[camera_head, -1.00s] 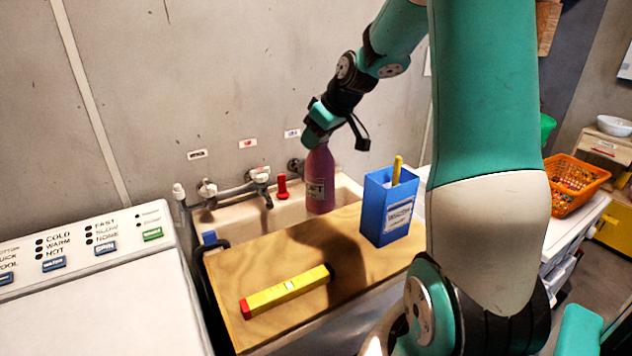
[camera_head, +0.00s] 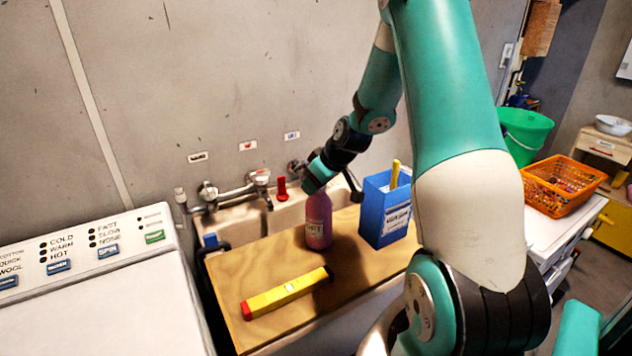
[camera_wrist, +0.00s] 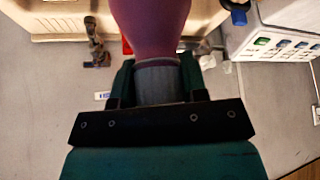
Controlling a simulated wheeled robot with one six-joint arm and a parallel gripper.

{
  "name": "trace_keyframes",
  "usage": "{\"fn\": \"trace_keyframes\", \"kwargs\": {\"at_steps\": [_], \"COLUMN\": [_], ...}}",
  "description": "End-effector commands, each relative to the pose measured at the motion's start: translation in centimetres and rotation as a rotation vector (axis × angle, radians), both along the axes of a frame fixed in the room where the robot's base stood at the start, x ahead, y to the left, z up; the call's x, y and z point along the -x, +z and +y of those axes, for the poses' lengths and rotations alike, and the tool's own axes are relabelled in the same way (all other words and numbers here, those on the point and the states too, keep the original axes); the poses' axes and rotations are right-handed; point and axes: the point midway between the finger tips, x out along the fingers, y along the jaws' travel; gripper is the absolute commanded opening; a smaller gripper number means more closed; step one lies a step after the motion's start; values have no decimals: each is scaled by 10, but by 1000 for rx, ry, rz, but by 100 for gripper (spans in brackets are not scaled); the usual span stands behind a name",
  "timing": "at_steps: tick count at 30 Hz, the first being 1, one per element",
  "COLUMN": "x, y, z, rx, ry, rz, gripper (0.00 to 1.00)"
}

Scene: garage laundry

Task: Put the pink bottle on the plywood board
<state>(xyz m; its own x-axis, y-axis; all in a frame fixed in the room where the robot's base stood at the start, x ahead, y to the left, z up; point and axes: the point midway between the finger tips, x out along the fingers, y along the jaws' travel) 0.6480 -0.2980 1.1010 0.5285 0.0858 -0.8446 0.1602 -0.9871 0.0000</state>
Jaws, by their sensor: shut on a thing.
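The pink bottle (camera_head: 318,222) is upright at the back of the plywood board (camera_head: 262,262) in the head view. Its base appears at or just above the wood; I cannot tell whether it touches. My gripper (camera_head: 317,184) is shut on the bottle's top from above. In the wrist view, my gripper (camera_wrist: 155,80) has its fingers on both sides of the bottle's grey neck, and the pink bottle (camera_wrist: 150,22) extends beyond them. The bottle's base is out of that view.
On the board, a blue box (camera_head: 384,212) holding a yellow stick stands right of the bottle, and a yellow level (camera_head: 286,293) lies in front. Behind are the sink (camera_head: 240,219) and taps (camera_head: 236,190). A washing machine (camera_head: 95,300) is left; an orange basket (camera_head: 562,186) is right.

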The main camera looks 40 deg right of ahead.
Motion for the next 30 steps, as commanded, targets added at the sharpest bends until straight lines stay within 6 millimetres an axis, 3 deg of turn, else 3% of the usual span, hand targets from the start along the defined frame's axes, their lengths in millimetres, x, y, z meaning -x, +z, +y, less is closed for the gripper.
{"fn": "trace_keyframes", "kwargs": {"at_steps": [1,2,5,17,30], "x": [-1,0,0,4,50], "y": [-1,-2,-1,6,80], "z": [0,0,0,-1,-9], "rx": [1,0,0,0,4], "ry": [0,0,0,-1,-3], "rz": [-2,0,0,-2,-4], "gripper": [0,42,65,65,65]}}
